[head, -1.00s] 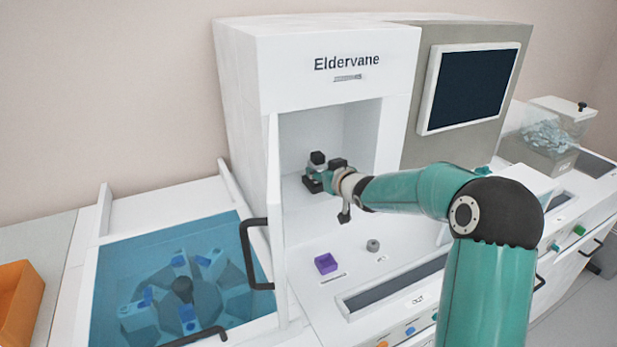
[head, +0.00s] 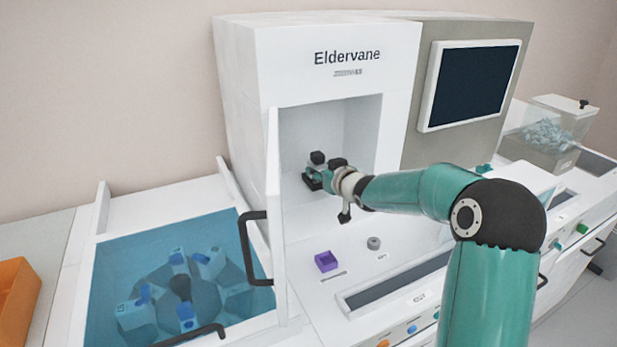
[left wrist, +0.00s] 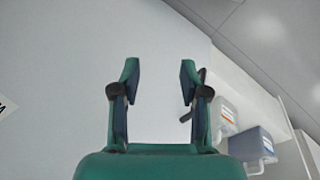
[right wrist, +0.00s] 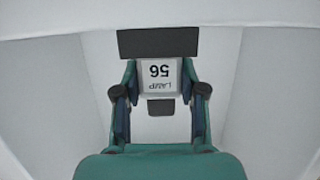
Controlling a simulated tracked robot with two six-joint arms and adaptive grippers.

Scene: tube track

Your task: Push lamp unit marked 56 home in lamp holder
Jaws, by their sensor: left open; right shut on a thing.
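The lamp unit (right wrist: 160,77) shows a white face marked "LAMP 56", upside down in the right wrist view. My right gripper (right wrist: 160,92) is shut on it, one finger at each side. A dark block (right wrist: 158,43), which seems to be the lamp holder, lies directly beyond the unit; I cannot tell how deep the unit sits. In the head view my right gripper (head: 322,180) is inside the open chamber (head: 360,125), at a dark block (head: 317,158). My left gripper (left wrist: 160,85) is open and empty in the left wrist view, and not in the head view.
The chamber's open door (head: 277,220) stands to the left of my right arm. A purple box (head: 326,261) and a small grey round part (head: 374,243) are on the deck in front. A blue-lidded rotor bay (head: 170,290) lies at the left, with an orange bin (head: 18,290) beyond.

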